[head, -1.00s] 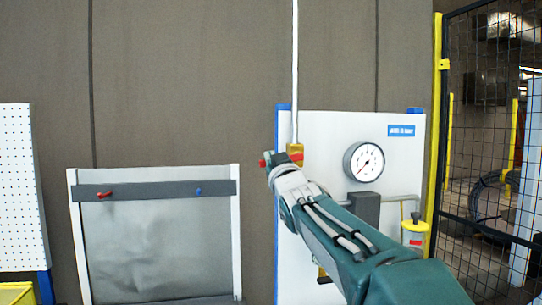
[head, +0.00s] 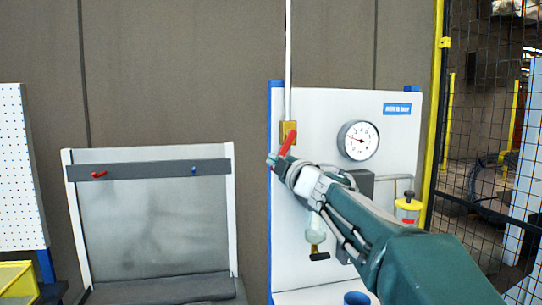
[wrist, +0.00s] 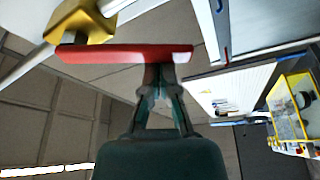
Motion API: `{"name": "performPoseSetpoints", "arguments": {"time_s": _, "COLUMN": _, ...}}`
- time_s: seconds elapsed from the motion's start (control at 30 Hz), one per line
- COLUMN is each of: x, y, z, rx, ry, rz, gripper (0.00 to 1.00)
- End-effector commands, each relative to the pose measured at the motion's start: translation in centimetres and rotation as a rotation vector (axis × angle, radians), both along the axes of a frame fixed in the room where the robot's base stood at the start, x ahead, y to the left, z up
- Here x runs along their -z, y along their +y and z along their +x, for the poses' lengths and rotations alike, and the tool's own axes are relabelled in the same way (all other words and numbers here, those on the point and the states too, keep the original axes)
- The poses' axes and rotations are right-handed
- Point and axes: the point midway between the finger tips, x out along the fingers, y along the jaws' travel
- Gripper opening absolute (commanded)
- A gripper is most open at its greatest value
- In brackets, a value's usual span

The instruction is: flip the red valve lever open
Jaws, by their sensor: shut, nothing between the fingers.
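The red valve lever (head: 288,144) is on a brass valve (head: 285,127) at the foot of a thin white vertical pipe, by the white panel's left edge. It slants steeply down and left from the valve. In the wrist view the lever (wrist: 125,53) is a long red bar across the upper left, with the brass valve (wrist: 85,22) at its left end. My gripper (head: 272,160) is shut and empty at the lever's lower end. In the wrist view its fingertips (wrist: 160,72) lie just below the bar near its free end; I cannot tell whether they touch.
A grey board (head: 150,240) with small pegs stands left. A black mesh fence (head: 490,130) stands right.

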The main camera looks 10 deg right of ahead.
Motion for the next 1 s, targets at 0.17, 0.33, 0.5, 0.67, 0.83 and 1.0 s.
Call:
{"name": "performPoseSetpoints", "arguments": {"time_s": 0.17, "x": 0.6, "y": -1.1, "z": 0.0, "rx": 0.002, "ry": 0.0, "rz": -0.16, "gripper": 0.0}}
{"name": "performPoseSetpoints", "arguments": {"time_s": 0.33, "x": 1.1, "y": -1.9, "z": 0.0, "rx": 0.002, "ry": 0.0, "rz": -0.289, "gripper": 0.0}}
{"name": "performPoseSetpoints", "arguments": {"time_s": 0.5, "x": 1.4, "y": -2.4, "z": 0.0, "rx": 0.0, "ry": 0.001, "rz": -0.353, "gripper": 0.0}}
{"name": "performPoseSetpoints", "arguments": {"time_s": 0.67, "x": 1.5, "y": -2.9, "z": 0.0, "rx": 0.001, "ry": 0.001, "rz": -0.35, "gripper": 0.0}}
{"name": "performPoseSetpoints", "arguments": {"time_s": 0.83, "x": 1.5, "y": -3.1, "z": 0.0, "rx": 0.001, "ry": 0.0, "rz": -0.349, "gripper": 0.0}}
{"name": "performPoseSetpoints", "arguments": {"time_s": 1.0, "x": 1.5, "y": -3.1, "z": 0.0, "rx": 0.001, "ry": 0.0, "rz": -0.349, "gripper": 0.0}}
